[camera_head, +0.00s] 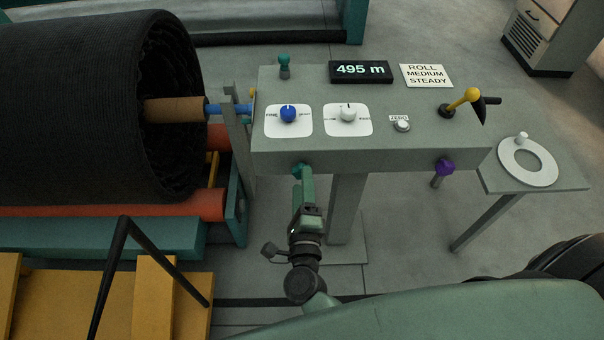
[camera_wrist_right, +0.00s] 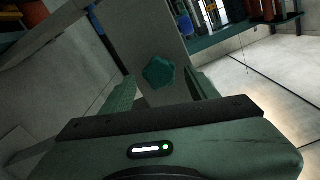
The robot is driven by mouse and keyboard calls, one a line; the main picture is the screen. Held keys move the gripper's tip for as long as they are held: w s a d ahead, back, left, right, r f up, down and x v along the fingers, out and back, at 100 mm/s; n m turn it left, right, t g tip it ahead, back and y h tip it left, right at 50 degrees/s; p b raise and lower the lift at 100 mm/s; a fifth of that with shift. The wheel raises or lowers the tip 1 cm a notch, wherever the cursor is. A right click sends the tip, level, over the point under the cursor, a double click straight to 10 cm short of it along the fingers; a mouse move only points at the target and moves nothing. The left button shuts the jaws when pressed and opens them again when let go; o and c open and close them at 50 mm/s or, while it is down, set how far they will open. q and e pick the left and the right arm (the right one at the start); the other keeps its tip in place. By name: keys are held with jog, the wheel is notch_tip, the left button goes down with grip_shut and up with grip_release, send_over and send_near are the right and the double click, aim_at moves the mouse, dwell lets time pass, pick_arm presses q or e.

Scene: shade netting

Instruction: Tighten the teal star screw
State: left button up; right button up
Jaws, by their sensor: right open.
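The teal star screw (camera_head: 297,169) sits on the front face of the grey console (camera_head: 370,160), near its left end. In the right wrist view the screw (camera_wrist_right: 159,72) shows as a teal head with several sides on a grey face. My right gripper (camera_head: 306,183) reaches up to it from below in the head view and partly covers it. Its two fingers stand apart, one on each side of the screw in the wrist view, with gaps visible. I cannot tell how far the tips are from the face. My left gripper is not in view.
A purple knob (camera_head: 444,168) is on the same front face, to the right. The console top has a blue dial (camera_head: 288,114), a white dial (camera_head: 348,114), a display (camera_head: 361,71) and a yellow-knobbed lever (camera_head: 471,95). The black netting roll (camera_head: 90,105) lies to the left.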

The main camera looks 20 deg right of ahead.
jog(key=shift+x, duration=1.6)
jog(key=shift+r, duration=0.15)
grip_shut()
jog(key=shift+c, duration=2.1)
grip_release()
jog(key=shift+s+m, duration=0.1)
jog(key=shift+m, duration=0.3)
jog(key=o, duration=0.4)
jog(key=shift+a, duration=0.1)
